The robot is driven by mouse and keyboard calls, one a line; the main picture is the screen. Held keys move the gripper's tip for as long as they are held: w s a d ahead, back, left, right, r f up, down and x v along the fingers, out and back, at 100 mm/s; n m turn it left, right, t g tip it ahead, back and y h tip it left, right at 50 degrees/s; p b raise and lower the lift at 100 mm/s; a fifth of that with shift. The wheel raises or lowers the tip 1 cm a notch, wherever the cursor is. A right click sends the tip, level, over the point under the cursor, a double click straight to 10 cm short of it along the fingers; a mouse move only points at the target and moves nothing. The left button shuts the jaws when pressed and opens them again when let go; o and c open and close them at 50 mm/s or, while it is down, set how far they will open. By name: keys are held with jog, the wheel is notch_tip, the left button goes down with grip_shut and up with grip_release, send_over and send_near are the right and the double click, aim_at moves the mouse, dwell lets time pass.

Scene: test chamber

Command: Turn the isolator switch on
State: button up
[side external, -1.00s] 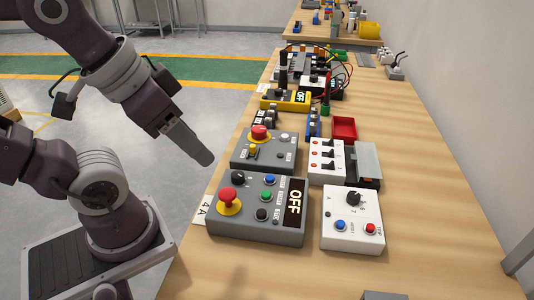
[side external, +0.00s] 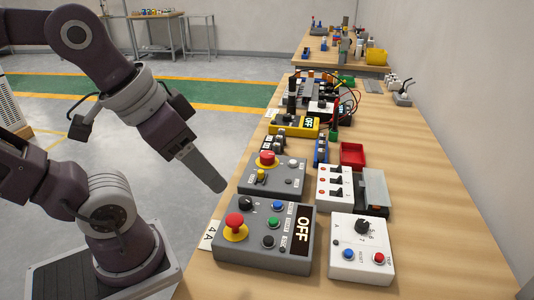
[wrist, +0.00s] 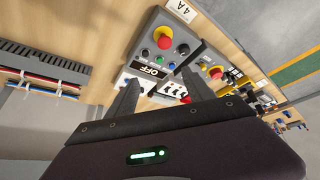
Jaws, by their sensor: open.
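No label reading "isolator" is legible. A grey control box (side external: 228,257) at the bench's near left edge has a display reading OFF (side external: 302,230), a black rotary knob (side external: 246,203), a red mushroom button (side external: 235,222) on yellow, and blue, green and black buttons. A second grey box (side external: 287,185) behind it has a red button and a small yellow part (side external: 260,175). A white box (side external: 345,265) to the right carries a black rotary knob (side external: 362,227). My gripper (side external: 222,187) is open and empty, beside the boxes' left. Its spread fingers (wrist: 163,90) show in the wrist view.
A white unit with several black switches (side external: 335,185), a red tray (side external: 352,153) and a yellow unit (side external: 292,127) stand farther back. A wall runs along the right. The bench right of the boxes is clear (side external: 440,210). The wrist view shows a wired strip (wrist: 40,65).

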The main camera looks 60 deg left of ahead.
jog(key=w+a+r+n+g, duration=0.2)
jog(key=w+a+n, duration=0.1)
jog(key=w+n, duration=0.3)
jog(key=n+g, duration=0.3)
jog(key=n, duration=1.2)
send_over(267, 154)
notch_tip(267, 154, down, 12)
jog(key=shift+s+r, duration=0.1)
jog(key=shift+r, duration=0.1)
notch_tip(267, 154, down, 6)
jog(key=shift+f, duration=0.55)
grip_shut()
